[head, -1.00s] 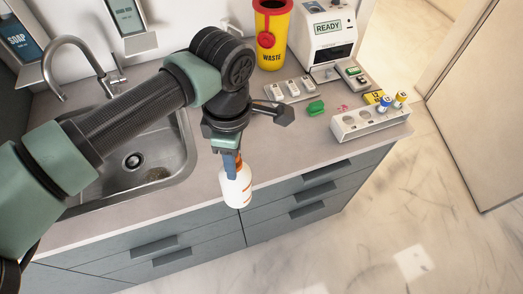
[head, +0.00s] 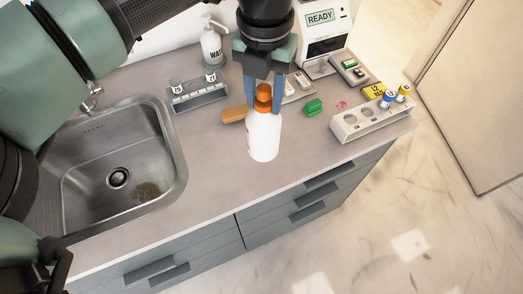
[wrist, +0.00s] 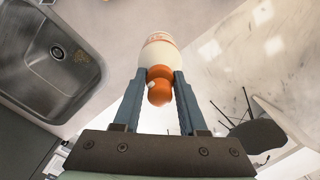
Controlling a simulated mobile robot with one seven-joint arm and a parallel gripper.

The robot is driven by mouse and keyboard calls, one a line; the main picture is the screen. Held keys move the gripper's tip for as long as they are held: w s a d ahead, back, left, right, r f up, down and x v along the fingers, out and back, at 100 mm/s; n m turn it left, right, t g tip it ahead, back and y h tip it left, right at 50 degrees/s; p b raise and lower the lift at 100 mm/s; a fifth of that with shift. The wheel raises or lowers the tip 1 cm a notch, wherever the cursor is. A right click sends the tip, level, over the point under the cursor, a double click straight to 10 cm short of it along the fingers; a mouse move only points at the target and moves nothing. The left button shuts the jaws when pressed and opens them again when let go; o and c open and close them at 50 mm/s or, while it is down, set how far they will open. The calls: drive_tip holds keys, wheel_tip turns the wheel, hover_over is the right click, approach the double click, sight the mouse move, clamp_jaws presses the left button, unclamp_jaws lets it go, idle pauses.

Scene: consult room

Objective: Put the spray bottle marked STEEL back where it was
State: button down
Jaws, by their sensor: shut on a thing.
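My gripper (head: 264,100) is shut on a white spray bottle (head: 263,138) with an orange top. The blue fingers close on both sides of the orange top. The bottle is upright or nearly so, over the counter (head: 215,165) right of the sink; I cannot tell whether its base touches the counter. In the wrist view the bottle (wrist: 160,53) points away from my gripper (wrist: 159,76), with an orange band on its white body. No STEEL marking is readable.
The sink (head: 118,160) lies left. Behind the bottle are a brown block (head: 233,115), a grey rack (head: 198,97) and a white pump bottle (head: 214,48). To the right are a green object (head: 314,107) and a white rack (head: 365,127) with vials. Counter in front of the rack is clear.

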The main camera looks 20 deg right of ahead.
sight(264, 88)
wheel_tip(264, 88, down, 9)
drive_tip(key=shift+f+p, duration=0.1)
drive_tip(key=shift+p, duration=0.95)
drive_tip(key=shift+c, duration=2.3)
unclamp_jaws()
drive_tip(key=shift+s+f, duration=0.1)
wheel_tip(264, 88, up, 12)
drive_tip(key=b, duration=0.3)
drive_tip(key=shift+r, duration=0.2)
drive_tip(key=shift+d, duration=0.1)
